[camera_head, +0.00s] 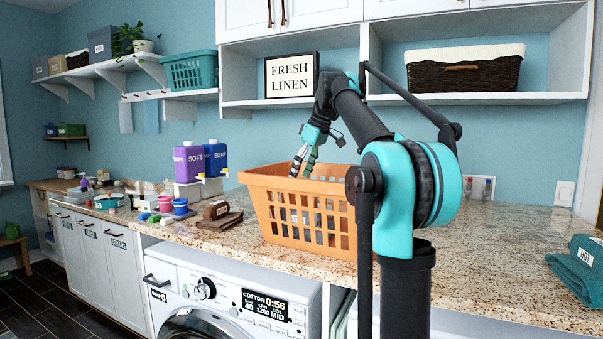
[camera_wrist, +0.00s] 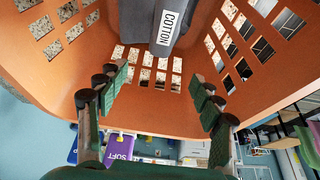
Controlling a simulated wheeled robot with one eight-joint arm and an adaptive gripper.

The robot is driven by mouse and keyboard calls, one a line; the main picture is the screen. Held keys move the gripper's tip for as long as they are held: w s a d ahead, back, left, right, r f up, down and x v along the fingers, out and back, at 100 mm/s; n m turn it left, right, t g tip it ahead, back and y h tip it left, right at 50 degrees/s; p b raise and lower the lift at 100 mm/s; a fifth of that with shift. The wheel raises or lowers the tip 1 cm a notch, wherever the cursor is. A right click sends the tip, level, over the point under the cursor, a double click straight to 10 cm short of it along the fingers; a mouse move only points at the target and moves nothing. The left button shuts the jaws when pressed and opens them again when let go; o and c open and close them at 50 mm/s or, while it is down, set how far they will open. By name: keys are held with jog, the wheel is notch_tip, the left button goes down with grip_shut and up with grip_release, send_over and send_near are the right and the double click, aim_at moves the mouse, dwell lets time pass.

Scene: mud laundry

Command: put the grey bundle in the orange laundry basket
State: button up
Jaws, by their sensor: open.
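The orange laundry basket (camera_head: 291,196) stands on the granite counter, and its inside fills much of the wrist view (camera_wrist: 60,55). The grey bundle (camera_wrist: 137,22), with a white COTTON label, lies inside the basket at the top of the wrist view, partly cut off by the frame. In the head view the basket wall hides most of it; grey patches show through the holes. My gripper (camera_head: 302,170) points down at the basket's open top. In the wrist view my gripper (camera_wrist: 161,82) has its fingers wide apart with nothing between them, clear of the bundle.
Purple and blue bottles (camera_head: 201,161) stand behind the basket's left side. Brown folded cloth (camera_head: 220,218) lies left of it. Teal towels (camera_head: 583,262) lie at the counter's right end. A shelf (camera_head: 440,98) hangs above.

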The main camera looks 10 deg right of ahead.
jog(key=shift+r, duration=0.1)
jog(key=v, duration=1.1)
jog(key=shift+s+d+r, duration=0.15)
jog(key=shift+s+r, duration=0.05)
jog(key=shift+r, duration=0.15)
